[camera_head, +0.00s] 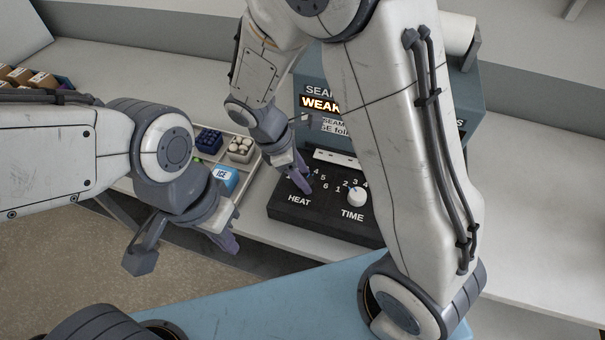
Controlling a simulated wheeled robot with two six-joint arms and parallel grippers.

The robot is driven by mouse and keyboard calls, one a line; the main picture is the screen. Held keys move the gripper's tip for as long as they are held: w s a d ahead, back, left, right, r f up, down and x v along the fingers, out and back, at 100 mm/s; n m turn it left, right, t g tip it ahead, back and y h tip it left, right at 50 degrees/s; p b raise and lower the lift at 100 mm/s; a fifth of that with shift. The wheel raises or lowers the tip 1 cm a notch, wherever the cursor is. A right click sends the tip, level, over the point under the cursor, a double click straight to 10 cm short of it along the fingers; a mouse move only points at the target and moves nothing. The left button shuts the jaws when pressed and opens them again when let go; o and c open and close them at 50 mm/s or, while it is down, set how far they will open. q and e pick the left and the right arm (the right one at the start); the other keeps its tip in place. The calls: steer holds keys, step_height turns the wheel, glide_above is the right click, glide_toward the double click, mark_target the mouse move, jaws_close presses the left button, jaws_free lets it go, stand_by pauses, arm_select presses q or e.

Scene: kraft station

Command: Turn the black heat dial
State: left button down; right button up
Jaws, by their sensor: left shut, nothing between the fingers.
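The dark control box (330,217) sits on the bench, with the labels HEAT at left and TIME at right. My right gripper (303,187) points down at the HEAT numbers, right where the black heat dial would be. The gripper covers the dial, so I cannot make out its setting or whether the fingers touch it. Whether this gripper is open or shut is not clear. My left gripper (230,244) is shut and empty, left of the box at the bench's front edge. A white time dial (356,197) stands to the right of HEAT.
Behind the box, a blue-grey machine (310,84) has a lit sign (320,103) reading "WEAK", partly hidden by my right arm. At left, a tray (243,177) holds small items and a blue ICE pack (223,178). The bench (530,200) at right is clear.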

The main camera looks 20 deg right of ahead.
jaws_close()
steer(key=shift+w+r+m+g+p, duration=0.15)
steer(key=shift+m+g+p, duration=0.35)
steer(key=shift+m+p, duration=0.5)
steer(key=shift+m+g+y+p, duration=0.5)
steer(key=shift+m+p, duration=0.35)
steer(key=shift+m, duration=1.05)
steer(key=o, duration=1.2)
jaws_free()
steer(key=b+v, duration=0.1)
steer(key=v, duration=0.9)
steer(key=shift+w+r, duration=0.1)
steer(key=shift+w, duration=0.05)
